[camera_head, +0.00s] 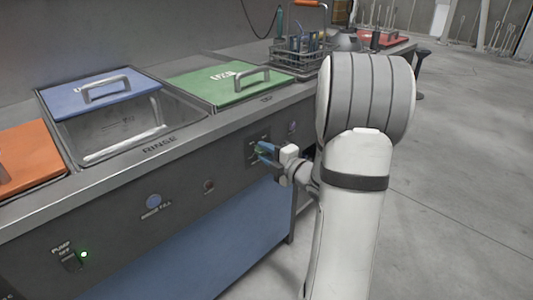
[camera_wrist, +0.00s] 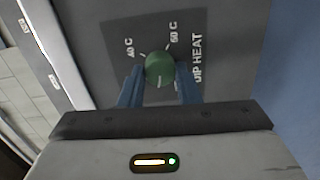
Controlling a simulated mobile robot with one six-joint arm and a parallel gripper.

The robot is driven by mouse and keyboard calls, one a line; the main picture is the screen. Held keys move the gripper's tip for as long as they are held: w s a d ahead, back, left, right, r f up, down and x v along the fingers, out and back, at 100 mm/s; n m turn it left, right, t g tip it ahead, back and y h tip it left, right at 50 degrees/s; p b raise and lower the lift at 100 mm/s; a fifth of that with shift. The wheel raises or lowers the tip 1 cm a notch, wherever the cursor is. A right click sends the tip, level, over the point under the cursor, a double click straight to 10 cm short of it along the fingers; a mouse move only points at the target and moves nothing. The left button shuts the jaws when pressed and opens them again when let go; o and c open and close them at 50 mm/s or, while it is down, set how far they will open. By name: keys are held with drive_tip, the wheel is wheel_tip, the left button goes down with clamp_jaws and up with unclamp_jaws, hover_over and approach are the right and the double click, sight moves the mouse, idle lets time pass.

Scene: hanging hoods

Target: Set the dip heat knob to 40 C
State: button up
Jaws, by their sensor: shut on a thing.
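The dip heat knob (camera_wrist: 160,67) is round and green, on a dark panel marked DIP HEAT. In the wrist view a 40 C label stands up and to its left, and another temperature label, perhaps 60 C, up and to its right. A pale line on the knob's lower part points down in the picture, towards neither of these labels. My gripper (camera_wrist: 159,88) has its two blue fingers closed on either side of the knob. In the head view my gripper (camera_head: 265,153) is at the counter's front panel, and the knob is mostly hidden.
The counter front also has a blue button (camera_head: 153,201), a dark red button (camera_head: 209,186) and a pump switch (camera_head: 72,261) with a green light. Above are a blue lid (camera_head: 75,99), a green lid (camera_head: 215,87) and a wire basket (camera_head: 300,65). Open floor lies right.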

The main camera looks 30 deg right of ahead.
drive_tip(key=m+p, duration=0.4)
drive_tip(key=m, duration=0.3)
drive_tip(key=m+y+p, duration=0.1)
drive_tip(key=m+p, duration=0.4)
drive_tip(key=m, duration=0.2)
drive_tip(key=m+y+p, duration=0.1)
drive_tip(key=m+p, duration=0.4)
drive_tip(key=m, duration=0.2)
drive_tip(key=shift+w+d+g, duration=0.15)
drive_tip(key=shift+d+g, duration=0.15)
drive_tip(key=shift+d, duration=0.05)
drive_tip(key=shift+m, duration=0.4)
drive_tip(key=o, duration=1)
drive_tip(key=shift+c, duration=0.2)
drive_tip(key=v, duration=0.8)
drive_tip(key=shift+p, duration=0.35)
